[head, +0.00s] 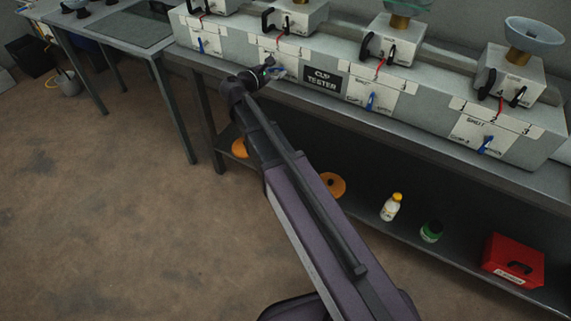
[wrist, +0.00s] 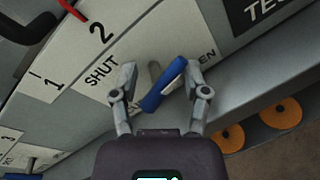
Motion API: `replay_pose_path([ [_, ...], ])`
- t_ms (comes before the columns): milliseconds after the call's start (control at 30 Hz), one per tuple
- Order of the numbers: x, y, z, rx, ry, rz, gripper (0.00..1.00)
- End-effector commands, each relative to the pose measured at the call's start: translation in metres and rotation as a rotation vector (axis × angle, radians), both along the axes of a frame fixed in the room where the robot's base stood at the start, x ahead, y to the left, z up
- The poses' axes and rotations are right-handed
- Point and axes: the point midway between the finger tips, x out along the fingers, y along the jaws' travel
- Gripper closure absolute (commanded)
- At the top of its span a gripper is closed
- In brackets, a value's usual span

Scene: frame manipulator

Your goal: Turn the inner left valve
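The inner left valve has a blue handle (wrist: 163,86), slanting between the SHUT and OPEN marks on a white label plate. Its upper end points toward the OPEN side, which is partly covered. My gripper (wrist: 160,70) is open, with one finger on each side of the handle. The right finger is close to the handle's upper end; I cannot tell whether it touches. The left finger stands clear of the handle. In the head view my gripper (head: 268,72) is at this valve's panel, left of the CUP TESTER sign (head: 322,78), and hides part of the handle.
The long grey tester box (head: 430,113) stands on a bench and carries other blue valve handles, including one right of the sign (head: 371,101). A shelf below holds a white bottle (head: 391,208), a green jar (head: 431,232) and a red box (head: 514,262).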

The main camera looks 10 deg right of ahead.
Motion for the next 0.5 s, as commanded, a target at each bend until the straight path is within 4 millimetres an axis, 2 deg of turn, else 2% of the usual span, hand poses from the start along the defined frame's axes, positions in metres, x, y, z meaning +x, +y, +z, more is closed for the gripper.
replay_pose_path([
  [500,0.0032,0.0029,0.0003,-0.266,0.266,0.0,0.42],
])
